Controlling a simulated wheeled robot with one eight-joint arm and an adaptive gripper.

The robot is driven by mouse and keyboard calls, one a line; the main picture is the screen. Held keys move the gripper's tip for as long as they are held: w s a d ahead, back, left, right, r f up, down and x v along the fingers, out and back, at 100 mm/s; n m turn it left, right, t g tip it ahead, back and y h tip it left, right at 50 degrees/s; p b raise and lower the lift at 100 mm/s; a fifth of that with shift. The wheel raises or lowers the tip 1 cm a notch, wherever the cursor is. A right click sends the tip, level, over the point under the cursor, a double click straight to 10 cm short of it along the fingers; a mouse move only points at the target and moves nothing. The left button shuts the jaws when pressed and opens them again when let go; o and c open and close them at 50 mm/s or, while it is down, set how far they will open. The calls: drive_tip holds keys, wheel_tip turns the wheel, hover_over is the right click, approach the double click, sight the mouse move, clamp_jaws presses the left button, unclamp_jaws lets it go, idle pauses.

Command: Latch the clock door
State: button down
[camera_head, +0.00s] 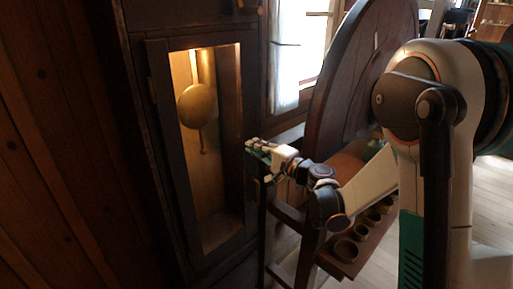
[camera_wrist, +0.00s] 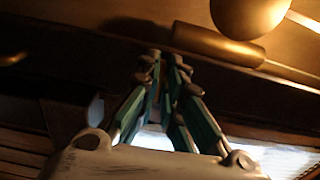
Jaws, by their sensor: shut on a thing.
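The clock door (camera_head: 230,130) is a tall dark wooden frame around the lit case, where a round brass pendulum bob (camera_head: 197,106) hangs. My gripper (camera_head: 252,146) is at the right side of the door frame, about mid-height. In the wrist view, its two green-sided fingers (camera_wrist: 166,58) are close together, with their tips at the dark wooden edge. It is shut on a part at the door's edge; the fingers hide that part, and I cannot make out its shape. The bob (camera_wrist: 250,14) also shows there, beyond the fingertips. I cannot tell whether the door sits flush.
A large round dark wooden tabletop (camera_head: 350,85) stands tilted up just right of my gripper. Below it is a shelf with several small round bowls (camera_head: 345,250). A bright window (camera_head: 298,50) is behind. A plank wall (camera_head: 50,150) closes off the left.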

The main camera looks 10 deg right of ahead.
drive_tip(key=c, duration=1.7)
unclamp_jaws()
drive_tip(key=v, duration=1.2)
